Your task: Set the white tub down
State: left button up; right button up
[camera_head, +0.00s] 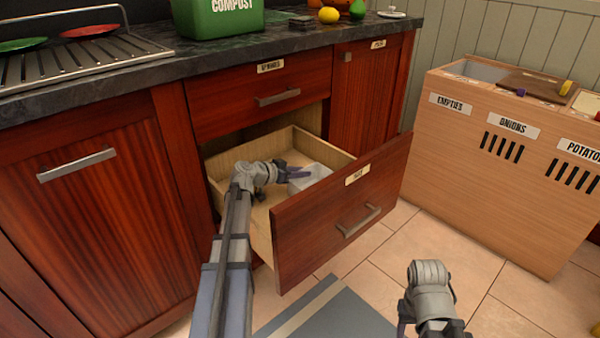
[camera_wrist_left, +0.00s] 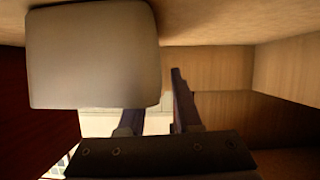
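The white tub (camera_head: 313,177) is inside the open drawer (camera_head: 330,217), near its front panel. In the left wrist view the tub (camera_wrist_left: 92,55) fills the upper left, against the drawer's wooden surface. My left gripper (camera_head: 292,174) reaches into the drawer at the tub's left side. In the left wrist view the fingers of the left gripper (camera_wrist_left: 155,105) stand apart. One fingertip is hidden by the tub and the other is just clear of its edge; contact cannot be told. My right gripper (camera_head: 430,325) is low at the bottom edge, its fingers mostly out of view.
The drawer's rear is otherwise bare. Above are a closed drawer (camera_head: 255,96) and the dark counter (camera_head: 150,68) with a green compost bin (camera_head: 218,18). A wooden bin cabinet (camera_head: 500,160) stands at right. Open tiled floor (camera_head: 375,260) lies between.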

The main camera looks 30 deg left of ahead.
pick_arm(q)
jog(key=shift+r, duration=0.1)
jog(key=shift+s+a+r+p, duration=0.1)
jog(key=shift+s+r+p, duration=0.15)
jog(key=shift+p, duration=0.15)
jog(key=p+v, duration=0.2)
jog(key=v, duration=0.3)
jog(key=shift+s+r, duration=0.1)
jog(key=shift+s, duration=0.05)
jog(key=shift+v, duration=0.8)
